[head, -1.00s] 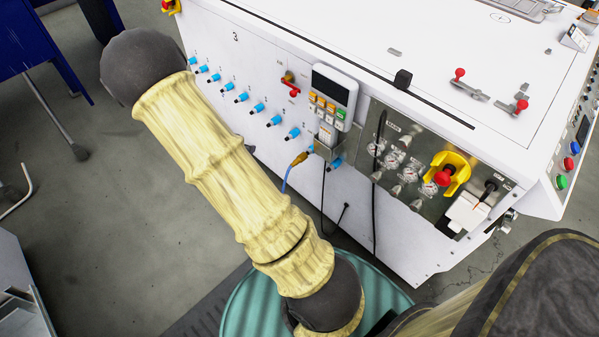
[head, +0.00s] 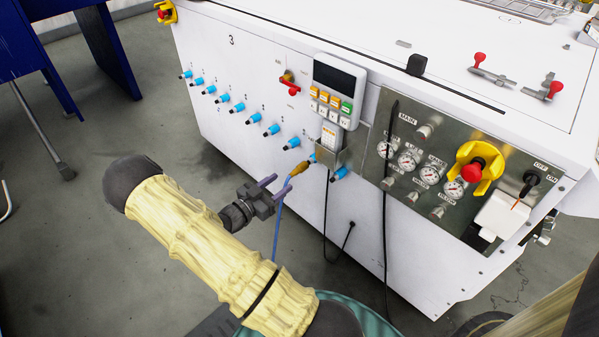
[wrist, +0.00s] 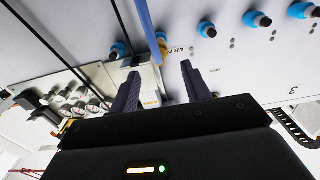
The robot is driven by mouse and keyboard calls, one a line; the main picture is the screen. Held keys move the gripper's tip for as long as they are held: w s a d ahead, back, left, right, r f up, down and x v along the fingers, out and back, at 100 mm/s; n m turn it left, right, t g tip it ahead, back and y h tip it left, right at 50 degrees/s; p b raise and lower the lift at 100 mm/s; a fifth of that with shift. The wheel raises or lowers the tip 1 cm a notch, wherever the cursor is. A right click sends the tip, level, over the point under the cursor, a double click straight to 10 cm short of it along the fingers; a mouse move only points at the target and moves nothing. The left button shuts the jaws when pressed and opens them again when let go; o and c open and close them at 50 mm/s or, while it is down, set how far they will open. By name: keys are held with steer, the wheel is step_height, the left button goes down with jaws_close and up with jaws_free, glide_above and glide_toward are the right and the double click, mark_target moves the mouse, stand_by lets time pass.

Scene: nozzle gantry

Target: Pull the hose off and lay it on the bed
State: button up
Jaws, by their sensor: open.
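The blue hose (head: 279,222) hangs down the front of the white machine. Its brass-coloured end fitting (head: 299,168) is on a blue port in the row. The fitting (wrist: 162,50) and hose (wrist: 145,18) also show in the wrist view, just past the fingertips. My gripper (head: 276,187) is open and empty, a little left of and below the fitting. In the wrist view my gripper (wrist: 161,70) has its fingers spread either side of the line to the fitting, apart from it. The machine's flat white top (head: 440,25) is probably the bed.
A keypad unit (head: 334,92) hangs right of the port row, above a grey holder. Black cables (head: 387,220) hang to the right. A gauge panel (head: 440,165) with a yellow-and-red knob is further right. Several blue ports (head: 238,107) stick out at left.

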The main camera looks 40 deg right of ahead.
mark_target(298, 170)
steer(key=shift+d, duration=0.1)
steer(key=shift+w+d+b, duration=0.2)
steer(key=shift+d+b, duration=0.05)
steer(key=shift+d, duration=1.95)
steer(key=shift+w+d+b, duration=0.2)
steer(key=shift+d, duration=1.95)
jaws_close()
steer(key=shift+s+a+p, duration=0.15)
steer(key=shift+a+p, duration=0.15)
steer(key=shift+a, duration=1.2)
steer(key=shift+s+a+p, duration=0.1)
steer(key=shift+a+p, duration=0.15)
steer(key=shift+a, duration=1.25)
